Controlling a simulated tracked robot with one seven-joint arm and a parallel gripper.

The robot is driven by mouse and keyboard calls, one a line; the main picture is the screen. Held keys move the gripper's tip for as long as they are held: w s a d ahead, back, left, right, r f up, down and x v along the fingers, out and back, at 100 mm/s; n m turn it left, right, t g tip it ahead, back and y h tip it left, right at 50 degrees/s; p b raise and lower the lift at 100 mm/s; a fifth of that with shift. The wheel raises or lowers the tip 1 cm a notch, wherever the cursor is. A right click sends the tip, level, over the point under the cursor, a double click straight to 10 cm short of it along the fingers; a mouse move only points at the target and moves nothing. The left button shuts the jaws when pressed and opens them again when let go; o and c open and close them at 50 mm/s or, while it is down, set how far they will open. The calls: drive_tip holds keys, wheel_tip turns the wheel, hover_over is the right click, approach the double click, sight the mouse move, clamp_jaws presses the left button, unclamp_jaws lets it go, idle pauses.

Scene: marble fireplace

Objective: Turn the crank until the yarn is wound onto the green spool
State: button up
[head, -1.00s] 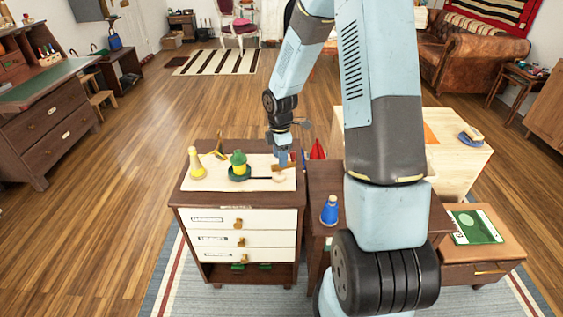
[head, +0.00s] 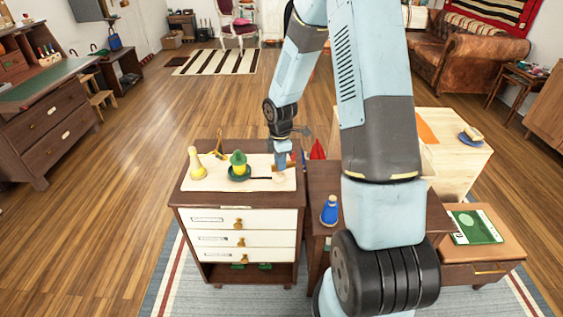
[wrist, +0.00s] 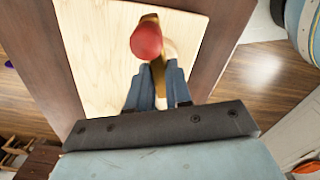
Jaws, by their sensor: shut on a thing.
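The green spool (head: 238,159) with yellow on it stands upright on a dark green round base (head: 239,174), on a pale board (head: 220,181) on top of the cabinet. A yellow spool (head: 196,165) stands at the board's left. My gripper (head: 281,170) points down at the board's right end, to the right of the green spool. In the wrist view, its fingers (wrist: 157,73) are close together, just by a red rounded knob (wrist: 146,40) with brass and pale parts behind it. They are shut on what seems to be the crank handle, mostly hidden by the fingers.
A brass hooked piece (head: 217,148) stands at the board's back. A blue bottle-shaped object (head: 329,211) and a red cone (head: 318,150) stand right of the cabinet. White drawers with knobs (head: 239,240) face the front. Open floor lies left.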

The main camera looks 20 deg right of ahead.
clamp_jaws()
drive_tip(key=shift+d, duration=0.3)
drive_tip(key=shift+a, duration=0.25)
drive_tip(key=shift+a+m, duration=0.1)
drive_tip(key=shift+m, duration=0.3)
